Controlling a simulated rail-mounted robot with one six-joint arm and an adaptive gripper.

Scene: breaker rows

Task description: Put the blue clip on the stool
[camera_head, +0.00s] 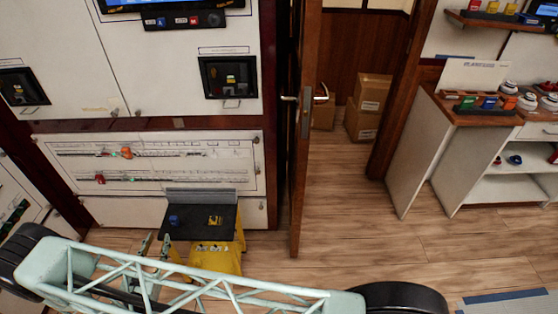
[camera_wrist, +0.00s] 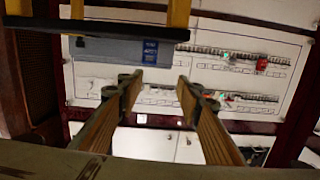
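The stool (camera_head: 196,232) is low and yellow, with a black top and a grey upright plate at its back. A small blue block, which looks like the blue clip (camera_head: 173,219), rests on the left part of the black top. In the wrist view, which is upside down, the blue clip (camera_wrist: 150,51) shows against the grey plate beside the black edge of the stool (camera_wrist: 100,26). My gripper (camera_head: 155,243) is in front of the stool's left side. In the wrist view my gripper (camera_wrist: 158,82) has its fingers wide apart, with nothing between them, clear of the clip.
Behind the stool is a white breaker panel (camera_head: 160,165) with an orange clip (camera_head: 126,153) and a red clip (camera_head: 100,178). A wooden door (camera_head: 305,140) stands open to the right. A shelf unit (camera_head: 415,150) with small parts is farther right. The floor between is clear.

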